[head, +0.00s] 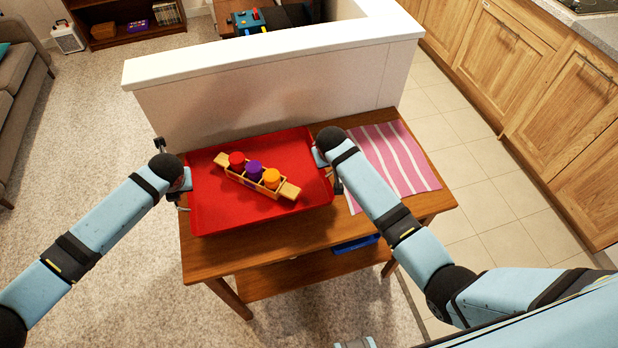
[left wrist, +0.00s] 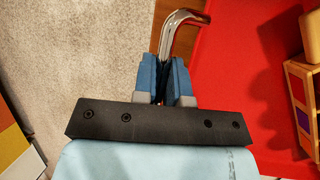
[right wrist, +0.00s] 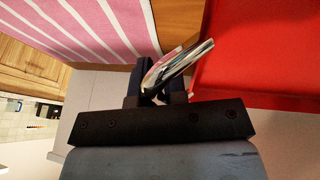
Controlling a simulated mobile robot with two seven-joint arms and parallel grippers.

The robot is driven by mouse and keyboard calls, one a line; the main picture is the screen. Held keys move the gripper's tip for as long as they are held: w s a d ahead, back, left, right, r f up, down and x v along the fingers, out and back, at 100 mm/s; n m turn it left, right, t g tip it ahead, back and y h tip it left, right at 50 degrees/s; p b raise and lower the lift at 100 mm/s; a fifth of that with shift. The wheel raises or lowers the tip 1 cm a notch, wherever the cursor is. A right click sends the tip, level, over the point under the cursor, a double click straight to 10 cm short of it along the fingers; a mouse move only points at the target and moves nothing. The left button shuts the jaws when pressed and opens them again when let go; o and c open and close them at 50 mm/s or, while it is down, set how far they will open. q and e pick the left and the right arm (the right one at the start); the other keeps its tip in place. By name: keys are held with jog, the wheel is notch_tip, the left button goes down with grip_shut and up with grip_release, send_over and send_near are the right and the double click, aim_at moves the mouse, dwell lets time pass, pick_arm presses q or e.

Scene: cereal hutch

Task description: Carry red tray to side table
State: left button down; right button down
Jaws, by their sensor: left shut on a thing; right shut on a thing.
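The red tray (head: 225,212) is on or just above the wooden side table (head: 245,255), left of a striped cloth; I cannot tell if it touches. A wooden carrier (head: 290,190) with a red, a purple and an orange piece lies across it. My left gripper (head: 184,183) is at the tray's left side, shut on its metal handle, which shows in the left wrist view (left wrist: 178,28). My right gripper (head: 322,160) is at the tray's right side, shut on the other metal handle, clear in the right wrist view (right wrist: 185,62). The right forearm hides part of the tray's right edge.
A pink and white striped cloth (head: 395,165) covers the table's right end. A low white wall (head: 270,95) stands directly behind the table. A blue object (head: 355,244) is on the lower shelf. Wooden cabinets (head: 520,80) are at right, a sofa (head: 20,80) at far left.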

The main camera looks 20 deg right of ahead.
pick_arm(q)
jog(key=shift+f, duration=0.1)
pick_arm(e)
jog(key=shift+f, duration=0.1)
